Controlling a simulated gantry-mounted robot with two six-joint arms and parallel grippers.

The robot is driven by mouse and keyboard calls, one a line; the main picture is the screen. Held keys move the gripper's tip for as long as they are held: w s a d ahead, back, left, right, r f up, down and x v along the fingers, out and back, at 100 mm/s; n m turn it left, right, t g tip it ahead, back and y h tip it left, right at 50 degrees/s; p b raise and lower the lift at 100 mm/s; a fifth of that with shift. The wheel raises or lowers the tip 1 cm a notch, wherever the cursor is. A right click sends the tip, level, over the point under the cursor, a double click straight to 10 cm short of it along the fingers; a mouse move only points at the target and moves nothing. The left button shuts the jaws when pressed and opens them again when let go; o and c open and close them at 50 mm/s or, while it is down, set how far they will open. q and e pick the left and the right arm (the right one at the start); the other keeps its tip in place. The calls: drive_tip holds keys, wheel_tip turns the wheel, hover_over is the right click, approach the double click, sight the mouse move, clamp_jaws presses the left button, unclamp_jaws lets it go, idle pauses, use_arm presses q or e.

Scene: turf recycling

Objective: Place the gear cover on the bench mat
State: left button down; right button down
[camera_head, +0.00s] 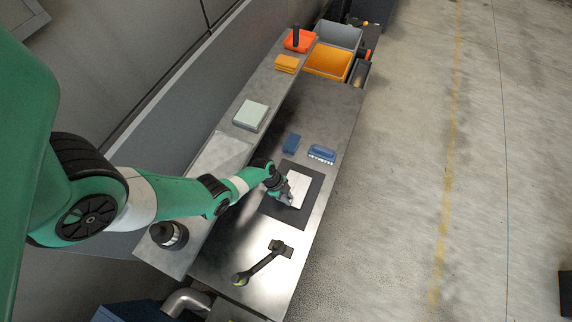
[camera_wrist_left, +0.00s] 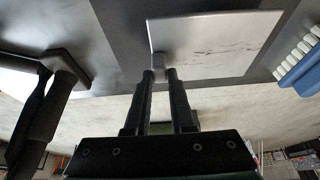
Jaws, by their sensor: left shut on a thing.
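The gear cover, a flat white plate with dark crack-like lines (camera_head: 299,187), lies over the dark bench mat (camera_head: 288,214) in the head view. In the wrist view the cover (camera_wrist_left: 215,45) is in front of the fingers, with a small grey tab at its near corner. My left gripper (camera_head: 285,196) is at the cover's lower left part, and its fingertips (camera_wrist_left: 160,74) are closed at that tab. The mat (camera_wrist_left: 120,18) shows around the cover. I cannot tell whether the cover touches the mat or is slightly above it. My right gripper is not in view.
A mallet-like tool (camera_head: 260,264) lies below the mat. A blue brush (camera_head: 322,153) and a blue block (camera_head: 291,143) lie above it. An orange bin (camera_head: 328,63) stands at the far end. A pale green box (camera_head: 249,115) and a dark cylinder (camera_head: 169,235) stand on the left ledge.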

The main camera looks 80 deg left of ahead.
use_arm(q)
drive_tip(key=f+b, duration=0.3)
drive_tip(key=f, duration=0.1)
drive_tip(key=shift+s+f+b, duration=0.1)
drive_tip(key=shift+s+b, duration=0.25)
drive_tip(key=shift+r, duration=0.2)
drive_tip(key=shift+f, duration=0.1)
drive_tip(key=c, duration=0.8)
unclamp_jaws()
drive_tip(key=shift+o, duration=0.2)
